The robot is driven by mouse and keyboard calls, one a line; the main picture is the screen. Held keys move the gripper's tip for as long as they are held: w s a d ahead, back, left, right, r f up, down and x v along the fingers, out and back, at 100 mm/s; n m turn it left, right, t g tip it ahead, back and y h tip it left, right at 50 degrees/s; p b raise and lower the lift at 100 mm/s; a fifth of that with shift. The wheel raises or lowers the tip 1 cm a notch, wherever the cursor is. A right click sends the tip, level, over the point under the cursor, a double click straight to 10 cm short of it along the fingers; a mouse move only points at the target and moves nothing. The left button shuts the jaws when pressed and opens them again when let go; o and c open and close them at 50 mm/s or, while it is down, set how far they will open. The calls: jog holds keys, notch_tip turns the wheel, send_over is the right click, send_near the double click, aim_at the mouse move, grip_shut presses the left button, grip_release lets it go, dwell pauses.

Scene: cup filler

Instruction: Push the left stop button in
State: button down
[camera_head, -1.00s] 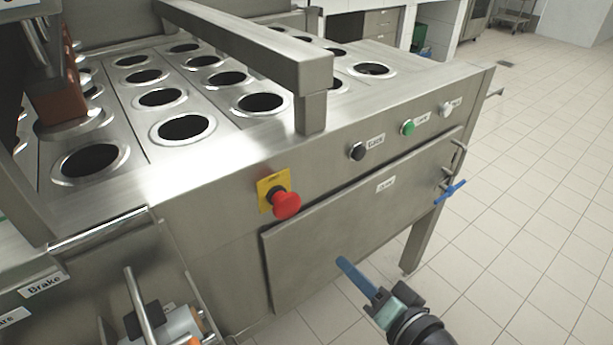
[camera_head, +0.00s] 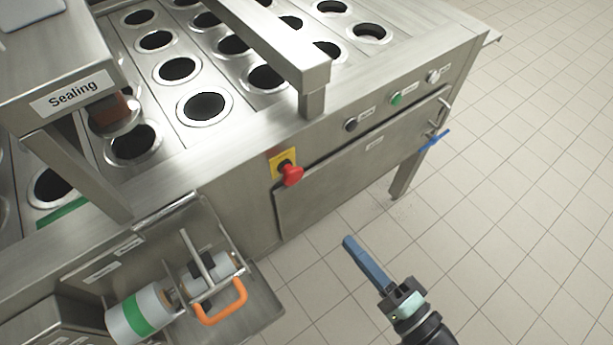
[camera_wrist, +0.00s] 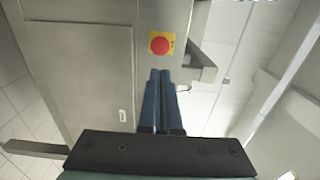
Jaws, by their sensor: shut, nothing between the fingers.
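The stop button is a red mushroom knob (camera_head: 291,174) on a yellow plate (camera_head: 278,160), on the front panel of the steel machine. It stands out from the panel. In the wrist view the red button (camera_wrist: 161,45) on its yellow square lies just beyond my fingertips, near the top middle. My gripper (camera_head: 349,242) has blue fingers held together with nothing between them. It hangs in front of the machine, to the right of and below the button in the head view, apart from it. In the wrist view the fingers (camera_wrist: 160,74) point toward the button.
Black (camera_head: 350,125), green (camera_head: 396,99) and white (camera_head: 433,76) buttons sit right of the stop button. A roller unit with an orange handle (camera_head: 222,305) juts out at lower left. Tiled floor is clear at right.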

aim_at(295, 180)
dwell(0.3)
jog(key=p+x, duration=0.1)
jog(key=x, duration=1.3)
jog(key=shift+f, duration=0.1)
